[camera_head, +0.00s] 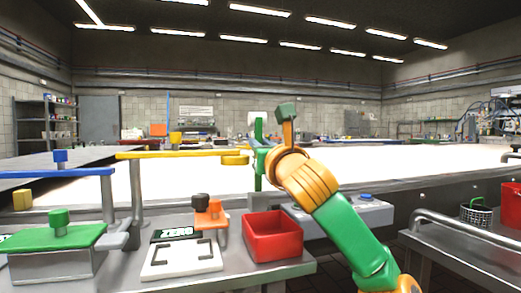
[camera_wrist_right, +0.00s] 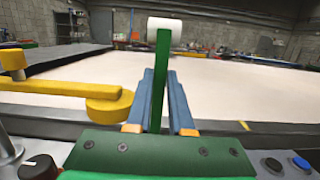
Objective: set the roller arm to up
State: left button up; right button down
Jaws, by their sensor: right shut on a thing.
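The roller arm (camera_head: 258,131) is a green upright bar beyond the red bin. In the right wrist view the green bar (camera_wrist_right: 163,50) stands upright, with a white roller (camera_wrist_right: 164,27) across its top end. My right gripper (camera_head: 261,158) reaches it from the right. In the right wrist view its two blue fingers (camera_wrist_right: 161,90) lie on either side of the bar, shut on it. The bar's lower end is hidden behind the gripper body. My left gripper is not in view.
A yellow swing arm (camera_head: 180,154) with a round end lies just left of the roller arm. A red bin (camera_head: 272,237), a ZERO panel (camera_head: 177,234) and a green-lidded box (camera_head: 55,238) stand in front. The wide white belt (camera_head: 400,165) beyond is clear.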

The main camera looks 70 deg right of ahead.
jog(key=c, duration=0.8)
grip_release()
jog(key=shift+s, duration=0.1)
jog(key=b+v, duration=0.1)
jog(key=v, duration=0.6)
